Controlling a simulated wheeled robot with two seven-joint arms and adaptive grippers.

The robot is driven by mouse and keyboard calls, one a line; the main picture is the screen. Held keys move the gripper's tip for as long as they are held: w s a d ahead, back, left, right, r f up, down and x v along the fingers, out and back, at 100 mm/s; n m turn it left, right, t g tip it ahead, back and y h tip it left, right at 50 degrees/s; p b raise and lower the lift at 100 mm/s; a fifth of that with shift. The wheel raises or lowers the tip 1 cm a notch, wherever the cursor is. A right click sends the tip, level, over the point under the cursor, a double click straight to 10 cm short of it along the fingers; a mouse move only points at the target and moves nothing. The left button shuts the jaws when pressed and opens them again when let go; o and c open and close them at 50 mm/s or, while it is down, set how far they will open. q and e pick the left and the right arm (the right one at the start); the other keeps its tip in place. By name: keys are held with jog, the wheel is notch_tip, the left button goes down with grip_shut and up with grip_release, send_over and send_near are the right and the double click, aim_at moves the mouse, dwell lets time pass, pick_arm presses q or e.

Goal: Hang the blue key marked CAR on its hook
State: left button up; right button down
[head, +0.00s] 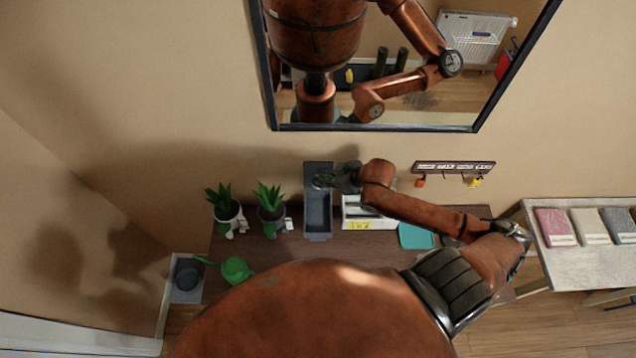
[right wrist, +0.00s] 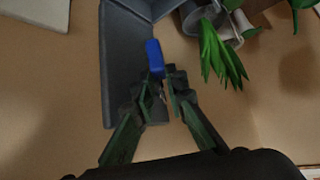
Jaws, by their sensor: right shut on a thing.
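The blue key (right wrist: 154,57) shows in the right wrist view, sticking out from between the fingertips of my right gripper (right wrist: 161,88). The gripper is shut on it; any marking on the key is not readable. In the head view my right gripper (head: 326,180) is over the back end of the grey tray, close to the wall, and the key cannot be made out there. The hook rack (head: 454,167) is on the wall to the right, well apart from the gripper, with labels too small to read. My left gripper is not in view.
An orange key (head: 420,182) and a yellow key (head: 475,182) hang on the rack. Below the gripper is a grey tray (head: 318,233), beside a white box (head: 384,224). Potted plants (head: 270,212) stand left. A mirror (head: 380,127) is above. A teal item (head: 415,237) lies right.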

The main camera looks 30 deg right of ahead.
jog(key=shift+w+d+f, duration=0.15)
jog(key=shift+w+d, duration=0.1)
jog(key=shift+w, duration=0.15)
jog(key=shift+w+d+p, duration=0.3)
jog(key=shift+d+p, duration=0.05)
jog(key=shift+p, duration=0.05)
jog(key=shift+w, duration=0.1)
jog(key=c, duration=1.9)
grip_release()
jog(key=shift+w+d, duration=0.1)
jog(key=shift+w, duration=0.1)
jog(key=v, duration=0.8)
jog(key=shift+s+f, duration=0.15)
jog(key=shift+a, duration=0.2)
